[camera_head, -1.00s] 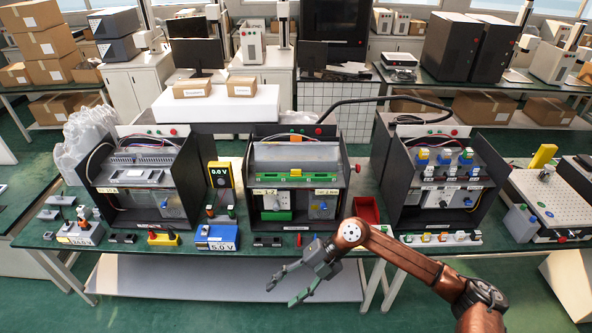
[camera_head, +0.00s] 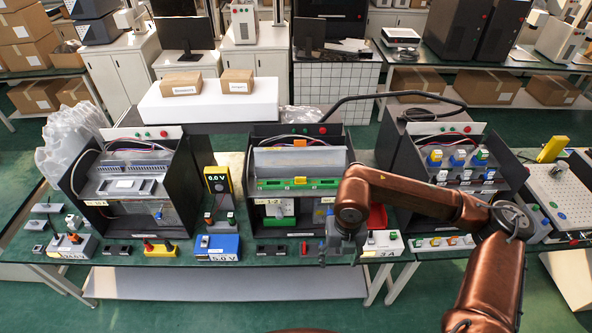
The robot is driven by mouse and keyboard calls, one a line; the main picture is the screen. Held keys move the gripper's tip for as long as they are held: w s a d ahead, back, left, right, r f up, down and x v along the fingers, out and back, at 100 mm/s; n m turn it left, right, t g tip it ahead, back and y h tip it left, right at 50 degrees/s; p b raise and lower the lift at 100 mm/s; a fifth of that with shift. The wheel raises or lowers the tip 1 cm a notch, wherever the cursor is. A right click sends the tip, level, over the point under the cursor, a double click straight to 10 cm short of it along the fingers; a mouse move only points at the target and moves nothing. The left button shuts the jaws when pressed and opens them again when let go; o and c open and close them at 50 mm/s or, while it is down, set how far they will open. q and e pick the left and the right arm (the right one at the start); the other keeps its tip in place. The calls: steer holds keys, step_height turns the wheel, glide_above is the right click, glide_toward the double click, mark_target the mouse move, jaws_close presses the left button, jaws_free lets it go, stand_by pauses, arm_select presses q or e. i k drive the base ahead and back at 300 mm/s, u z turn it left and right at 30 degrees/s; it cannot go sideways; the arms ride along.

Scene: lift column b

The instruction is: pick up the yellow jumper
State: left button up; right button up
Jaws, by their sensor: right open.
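My right gripper (camera_head: 341,252) points down over the front of the green bench, just left of a white unit marked 3 A (camera_head: 382,243). It is open, and nothing shows between its fingers. Small coloured pieces sit on a white strip at the front right; a small yellow piece (camera_head: 452,240) among them may be the yellow jumper, but it is too small to be sure. My gripper is well to its left. My left gripper is out of view.
Three black open cases stand along the bench; my right arm hides part of the middle one (camera_head: 298,185). A red tray (camera_head: 377,217) lies behind my gripper. A yellow block with posts (camera_head: 161,249) and a blue box (camera_head: 217,247) stand at the front left.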

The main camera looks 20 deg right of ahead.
mark_target(298, 180)
steer(key=i, duration=1.35)
